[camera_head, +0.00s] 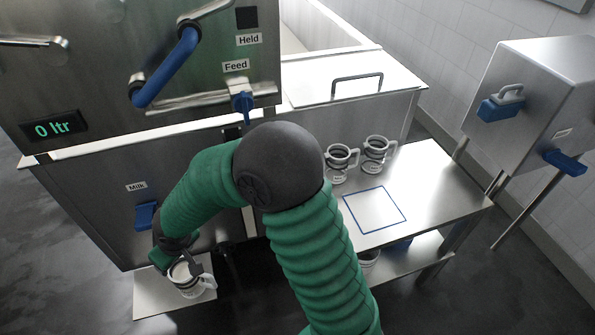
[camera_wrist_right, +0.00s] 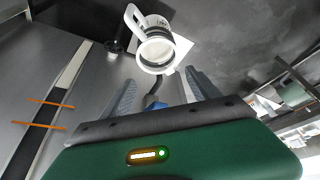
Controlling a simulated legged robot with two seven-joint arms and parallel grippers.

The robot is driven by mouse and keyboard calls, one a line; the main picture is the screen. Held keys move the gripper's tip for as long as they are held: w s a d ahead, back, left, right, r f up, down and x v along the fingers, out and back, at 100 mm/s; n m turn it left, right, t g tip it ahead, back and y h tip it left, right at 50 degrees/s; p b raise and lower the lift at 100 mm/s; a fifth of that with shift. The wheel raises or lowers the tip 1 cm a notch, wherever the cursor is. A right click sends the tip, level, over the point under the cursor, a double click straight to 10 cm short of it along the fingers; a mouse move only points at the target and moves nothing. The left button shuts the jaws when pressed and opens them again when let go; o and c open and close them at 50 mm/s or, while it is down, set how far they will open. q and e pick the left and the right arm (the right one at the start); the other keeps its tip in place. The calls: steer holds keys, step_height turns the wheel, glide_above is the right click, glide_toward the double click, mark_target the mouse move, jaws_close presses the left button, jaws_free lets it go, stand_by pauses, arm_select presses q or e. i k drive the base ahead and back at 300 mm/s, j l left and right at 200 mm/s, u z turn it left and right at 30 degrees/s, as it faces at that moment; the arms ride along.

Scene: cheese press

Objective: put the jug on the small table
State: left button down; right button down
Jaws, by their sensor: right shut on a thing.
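The jug (camera_head: 188,284) is white with dark bands and a handle. It is upright at the lower left, at or just above a pale plate (camera_head: 150,300) below the milk tap; contact with the plate is unclear. My left gripper is not in view.
Two similar jugs (camera_head: 340,163) (camera_head: 376,154) stand at the table's back left. Another vessel (camera_head: 368,258) is partly hidden on the lower shelf. The steel vat (camera_head: 85,205) with its blue milk handle (camera_head: 146,214) is beside my arm. The outlined square (camera_head: 375,209) is empty.

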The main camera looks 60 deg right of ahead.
mark_target(430, 199)
steer(key=k+l+u, duration=0.15)
steer(key=k+u, duration=0.65)
steer(key=k+l+z, duration=0.25)
steer(key=k, duration=0.45)
steer(key=k+z, duration=0.1)
steer(key=z, duration=0.25)
steer(key=k+z, duration=0.1)
steer(key=z, duration=0.25)
steer(key=l+z, duration=0.1)
steer(key=z, duration=0.25)
steer(key=k, duration=0.05)
